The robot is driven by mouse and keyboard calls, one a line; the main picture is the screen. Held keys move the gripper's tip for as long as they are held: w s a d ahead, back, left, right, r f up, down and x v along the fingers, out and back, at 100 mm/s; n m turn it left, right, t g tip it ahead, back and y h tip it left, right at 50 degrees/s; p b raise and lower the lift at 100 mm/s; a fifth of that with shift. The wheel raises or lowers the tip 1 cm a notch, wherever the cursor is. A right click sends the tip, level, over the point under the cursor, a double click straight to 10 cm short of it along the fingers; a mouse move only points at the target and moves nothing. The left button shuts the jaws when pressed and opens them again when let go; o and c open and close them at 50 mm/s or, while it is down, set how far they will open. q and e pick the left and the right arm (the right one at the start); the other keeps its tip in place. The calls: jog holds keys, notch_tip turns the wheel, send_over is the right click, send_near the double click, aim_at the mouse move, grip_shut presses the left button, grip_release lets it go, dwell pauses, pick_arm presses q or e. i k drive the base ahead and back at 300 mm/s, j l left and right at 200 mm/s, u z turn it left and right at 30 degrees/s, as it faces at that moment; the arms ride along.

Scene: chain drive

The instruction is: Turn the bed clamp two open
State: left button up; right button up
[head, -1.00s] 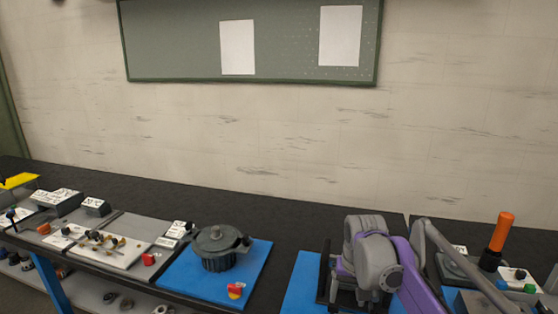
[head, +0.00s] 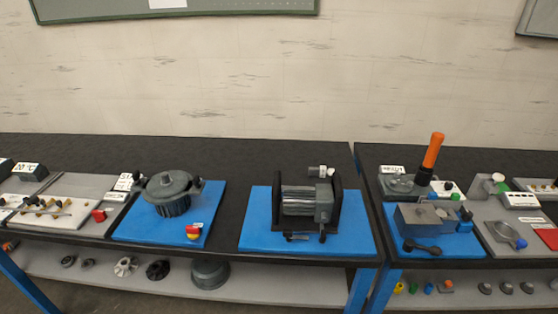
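No gripper is in view. A grey and black machine (head: 309,203) with a ribbed metallic cylinder stands on a blue mat (head: 258,238) in the middle of the bench. A small dark lever or bar (head: 297,237) lies at its front edge, and a dark handle (head: 323,234) hangs at its front right. A grey vise-like block (head: 420,217) with a black ball-ended lever (head: 422,247) sits on another blue mat to the right. I cannot tell which of these parts is bed clamp two, nor whether it is open.
A round lidded grey pot (head: 171,194) and a red-yellow button (head: 193,231) are on the left blue mat. An orange upright handle (head: 433,150) stands at the right. Gears and a pot (head: 210,275) lie on the lower shelf. The bench (head: 270,160) is clear at the back.

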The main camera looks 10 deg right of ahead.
aim_at(322, 239)
jog(key=i+l, duration=0.6)
jog(key=l, duration=0.25)
